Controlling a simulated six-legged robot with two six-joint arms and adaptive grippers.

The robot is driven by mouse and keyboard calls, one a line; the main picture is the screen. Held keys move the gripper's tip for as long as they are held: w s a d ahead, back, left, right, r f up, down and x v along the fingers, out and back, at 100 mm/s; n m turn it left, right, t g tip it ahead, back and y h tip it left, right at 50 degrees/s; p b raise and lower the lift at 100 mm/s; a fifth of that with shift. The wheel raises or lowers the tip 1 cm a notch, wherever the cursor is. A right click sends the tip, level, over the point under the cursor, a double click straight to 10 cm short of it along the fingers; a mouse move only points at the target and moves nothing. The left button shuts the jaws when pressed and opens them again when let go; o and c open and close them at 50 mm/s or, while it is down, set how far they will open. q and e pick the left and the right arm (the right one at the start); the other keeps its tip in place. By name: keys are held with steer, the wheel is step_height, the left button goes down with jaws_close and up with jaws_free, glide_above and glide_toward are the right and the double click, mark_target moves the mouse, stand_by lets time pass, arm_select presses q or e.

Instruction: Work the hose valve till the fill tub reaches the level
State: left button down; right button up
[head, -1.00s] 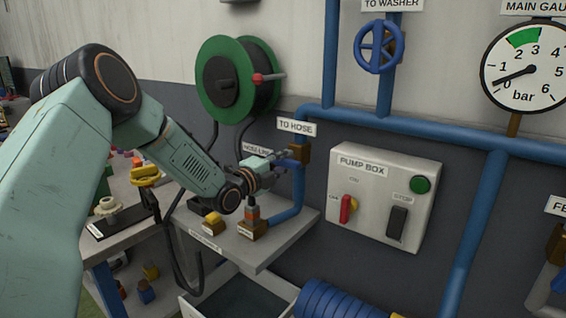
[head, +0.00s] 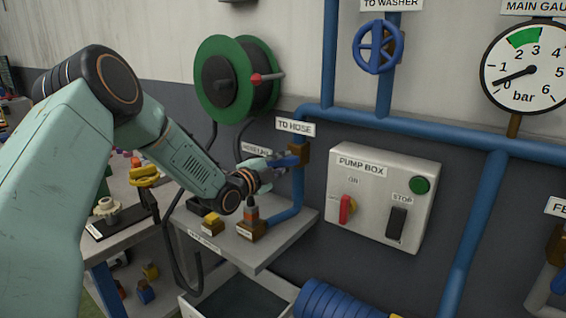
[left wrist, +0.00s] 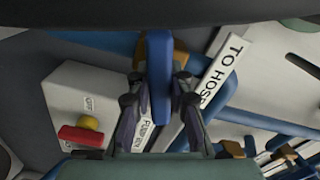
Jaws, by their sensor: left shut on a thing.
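My left gripper (head: 284,161) reaches the hose valve beside the TO HOSE label. Its fingers are shut on the blue valve lever (left wrist: 158,75), which stands between them in the left wrist view. The brass valve body (head: 299,153) sits on the blue pipe in the head view. A pale-rimmed tub with a dark inside (head: 190,307) stands below the shelf, partly cut off by the frame's bottom edge. I cannot make out a level in it. My right gripper is not in view.
The pump box (head: 372,240) with a red switch handle (head: 346,209) is on the wall to the right. The main gauge (head: 524,68) needle is near 0. A green hose reel (head: 210,78) hangs behind my arm. The shelf (head: 262,258) holds small fittings.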

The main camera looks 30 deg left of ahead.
mark_target(279, 163)
arm_select(q)
steer(key=shift+f, duration=0.25)
steer(key=c, duration=1.6)
jaws_free()
steer(key=shift+s+d, duration=0.1)
steer(key=o, duration=0.4)
steer(key=shift+s+r, duration=0.1)
steer(key=shift+r, duration=0.15)
steer(key=s, duration=0.4)
steer(key=s+a, duration=0.1)
steer(key=s, duration=0.1)
steer(key=shift+s+d, duration=0.15)
steer(key=shift+s, duration=0.5)
